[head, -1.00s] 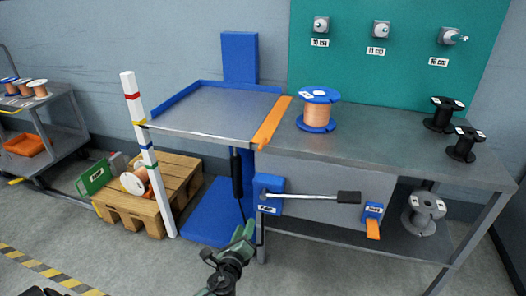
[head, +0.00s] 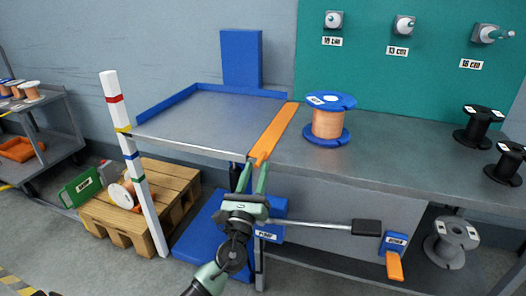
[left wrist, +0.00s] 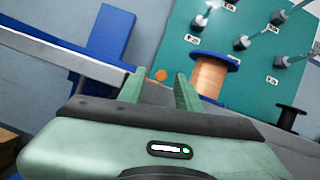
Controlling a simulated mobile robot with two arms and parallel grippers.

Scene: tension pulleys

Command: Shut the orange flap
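The orange flap (head: 273,135) is a long narrow strip lying along the seam between the grey lift platform and the workbench. Its near end shows as a small orange spot (left wrist: 161,75) between the fingers in the left wrist view. My left gripper (head: 252,176) is open and empty, just below and in front of that near end, with fingers pointing toward it. It also shows in the left wrist view (left wrist: 158,88). No contact with the flap is visible. My right gripper is not in view.
A copper spool with blue flanges (head: 328,120) stands on the workbench (head: 400,155) right of the flap. The lift platform (head: 205,118) is empty. A lever (head: 320,225) juts right below the bench edge, near an orange-tipped blue part (head: 394,263). A striped post (head: 135,165) stands left.

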